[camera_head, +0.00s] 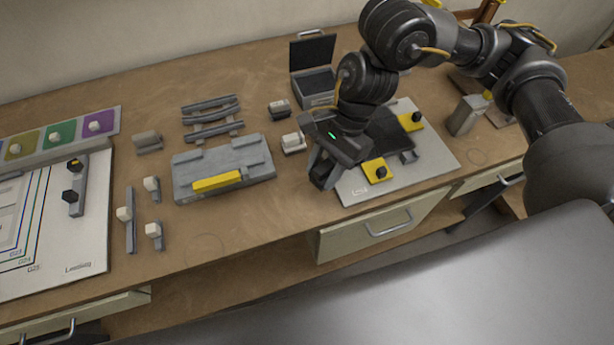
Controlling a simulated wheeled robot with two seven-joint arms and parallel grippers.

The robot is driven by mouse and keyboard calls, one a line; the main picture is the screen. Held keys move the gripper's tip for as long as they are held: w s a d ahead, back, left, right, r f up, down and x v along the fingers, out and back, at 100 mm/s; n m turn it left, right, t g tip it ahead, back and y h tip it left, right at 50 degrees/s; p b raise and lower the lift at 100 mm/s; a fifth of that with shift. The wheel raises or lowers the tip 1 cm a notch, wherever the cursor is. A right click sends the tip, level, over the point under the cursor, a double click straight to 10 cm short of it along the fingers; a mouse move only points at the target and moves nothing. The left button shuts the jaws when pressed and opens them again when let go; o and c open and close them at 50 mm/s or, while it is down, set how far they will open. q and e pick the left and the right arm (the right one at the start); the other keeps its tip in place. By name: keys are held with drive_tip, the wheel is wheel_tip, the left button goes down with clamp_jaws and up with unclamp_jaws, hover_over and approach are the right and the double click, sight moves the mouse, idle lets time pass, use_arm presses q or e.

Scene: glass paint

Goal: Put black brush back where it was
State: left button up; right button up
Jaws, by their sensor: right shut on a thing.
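My right gripper (327,172) is low at the left edge of a light grey board (434,153), pointing down. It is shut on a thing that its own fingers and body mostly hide. I cannot make out whether this is the black brush. A grey bar with black hexagonal knobs (73,196) lies on the white printed sheet at the left. The board bears a dark patch and two yellow blocks with black knobs, one near the front (379,172) and one farther back (411,122). My left gripper is not in view.
A grey holder with a yellow bar (217,183) stands left of the gripper. Several small bars with white cubes (131,220) lie beside the sheet (50,270). An open grey box (313,85) stands behind. The table front between holder and board is clear.

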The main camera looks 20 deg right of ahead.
drive_tip(key=w+f, duration=0.1)
drive_tip(key=w+a+f+p, duration=0.1)
drive_tip(key=f, duration=0.1)
drive_tip(key=w+a+f, duration=0.1)
drive_tip(key=f, duration=0.1)
drive_tip(key=shift+w+f, duration=0.2)
drive_tip(key=shift+w, duration=0.05)
wheel_tip(320, 180, down, 2)
drive_tip(key=shift+a+f+p, duration=0.1)
drive_tip(key=shift+p, duration=1.05)
drive_tip(key=shift+f, duration=0.5)
drive_tip(key=shift+f, duration=0.1)
drive_tip(key=shift+f+b, duration=0.1)
drive_tip(key=shift+b, duration=0.2)
drive_tip(key=o, duration=1)
